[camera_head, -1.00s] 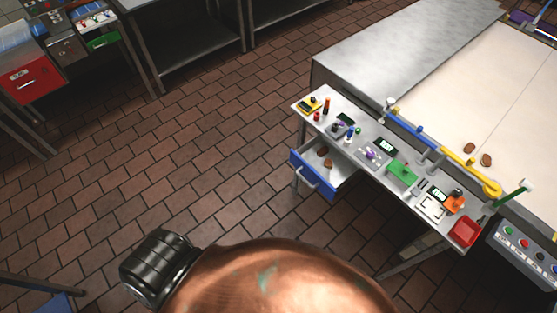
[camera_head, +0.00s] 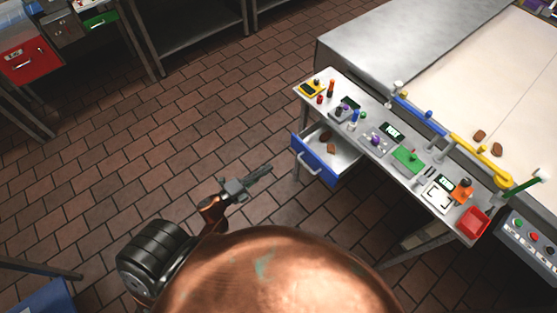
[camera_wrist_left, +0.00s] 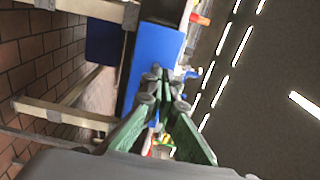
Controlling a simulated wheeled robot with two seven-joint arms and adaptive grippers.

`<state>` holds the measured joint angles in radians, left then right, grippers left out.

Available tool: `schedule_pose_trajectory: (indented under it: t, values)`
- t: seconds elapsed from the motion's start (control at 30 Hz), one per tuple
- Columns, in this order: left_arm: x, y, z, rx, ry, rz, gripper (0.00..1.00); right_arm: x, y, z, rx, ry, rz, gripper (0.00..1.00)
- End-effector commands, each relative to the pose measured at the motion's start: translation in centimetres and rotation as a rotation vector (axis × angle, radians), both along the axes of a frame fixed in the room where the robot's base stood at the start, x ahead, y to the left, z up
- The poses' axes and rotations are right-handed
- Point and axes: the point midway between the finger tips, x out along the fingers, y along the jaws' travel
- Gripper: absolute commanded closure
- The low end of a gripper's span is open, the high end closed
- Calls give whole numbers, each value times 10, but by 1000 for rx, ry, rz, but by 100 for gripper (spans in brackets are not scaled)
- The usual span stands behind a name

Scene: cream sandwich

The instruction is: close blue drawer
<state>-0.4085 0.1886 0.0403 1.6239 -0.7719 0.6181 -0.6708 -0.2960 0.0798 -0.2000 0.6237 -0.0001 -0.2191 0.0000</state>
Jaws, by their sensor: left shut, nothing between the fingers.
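The blue drawer (camera_head: 318,165) is pulled out from under the narrow table, and its silver handle (camera_head: 308,167) faces me. Two brown pieces (camera_head: 329,142) lie inside it. My left gripper (camera_head: 268,168) is to the left of the drawer front, over the floor, apart from it. Its fingers are shut and empty. In the left wrist view a blue panel (camera_wrist_left: 158,55) is beyond the fingertips (camera_wrist_left: 164,75); I cannot tell from that view whether it is the drawer front. My right gripper is not in view.
The brick floor (camera_head: 200,130) left of the drawer is clear.

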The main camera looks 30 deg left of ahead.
Motion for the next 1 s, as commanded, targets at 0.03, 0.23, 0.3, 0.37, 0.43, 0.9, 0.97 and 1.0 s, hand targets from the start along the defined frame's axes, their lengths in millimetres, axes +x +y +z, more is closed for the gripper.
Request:
schedule_pose_trajectory:
  t: [0.03, 0.23, 0.3, 0.37, 0.43, 0.9, 0.97, 1.0]
  values:
    - [7, -3, 1, -2, -2, -1, 100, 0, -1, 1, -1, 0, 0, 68]
    - [44, -16, 1, -6, -1, 1, 100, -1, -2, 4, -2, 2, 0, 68]
    - [57, -21, 1, -6, 0, 1, 100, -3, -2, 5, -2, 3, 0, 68]
    - [69, -25, 1, -6, 0, 0, 100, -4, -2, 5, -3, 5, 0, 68]
    - [82, -30, 0, -6, 1, 1, 100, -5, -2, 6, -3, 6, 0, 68]
    - [124, -45, -1, -6, 4, 3, 100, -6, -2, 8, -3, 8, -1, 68]
    - [125, -45, -1, -6, 4, 3, 100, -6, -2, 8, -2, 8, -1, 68]
    - [125, -45, -1, -6, 4, 3, 100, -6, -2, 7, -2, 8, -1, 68]
